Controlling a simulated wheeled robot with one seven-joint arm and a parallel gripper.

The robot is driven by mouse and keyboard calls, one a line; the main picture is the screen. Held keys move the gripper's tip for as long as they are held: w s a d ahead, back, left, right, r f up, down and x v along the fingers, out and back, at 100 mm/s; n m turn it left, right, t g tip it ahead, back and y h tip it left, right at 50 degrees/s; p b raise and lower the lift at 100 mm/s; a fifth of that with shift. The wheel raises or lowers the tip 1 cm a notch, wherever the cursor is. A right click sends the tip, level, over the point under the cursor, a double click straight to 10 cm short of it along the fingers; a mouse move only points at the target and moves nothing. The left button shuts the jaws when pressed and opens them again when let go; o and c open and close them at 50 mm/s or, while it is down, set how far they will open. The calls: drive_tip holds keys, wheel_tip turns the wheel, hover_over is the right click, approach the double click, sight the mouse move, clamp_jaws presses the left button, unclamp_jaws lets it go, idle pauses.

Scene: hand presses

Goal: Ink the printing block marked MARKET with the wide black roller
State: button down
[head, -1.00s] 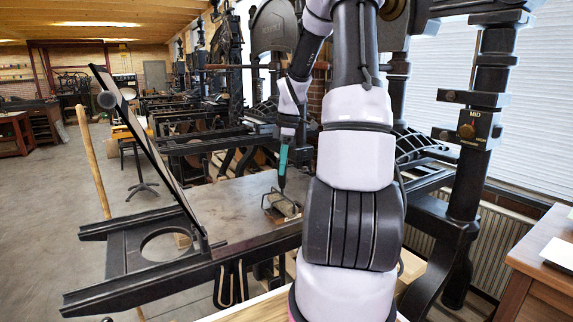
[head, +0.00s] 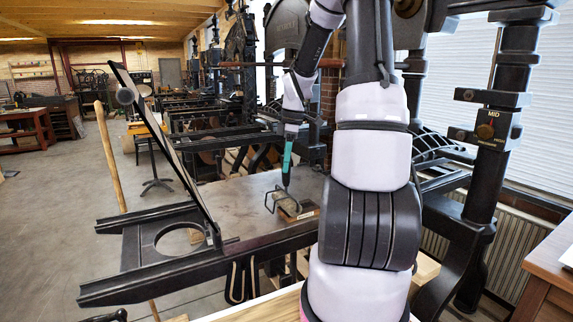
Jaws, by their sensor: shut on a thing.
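A small block with a wooden edge (head: 307,213) lies on the flat press bed (head: 235,203). No marking can be read on it at this size. A thin wire frame (head: 269,201), apparently the roller's, stands at the block's left. The roller itself is hard to make out, and I cannot tell whether it touches the block. My gripper (head: 286,186), below a teal section, points down at the frame and block and is shut on what appears to be the roller. Its fingers are too small to see clearly.
A tilted black frame (head: 165,150) rises at the bed's left. A frame with a round opening (head: 180,242) juts out in front. A wooden pole (head: 110,158) leans farther left. A dark press column (head: 505,110) and a wooden table (head: 545,250) stand at right.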

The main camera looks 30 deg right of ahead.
drive_tip(key=shift+r, duration=2.3)
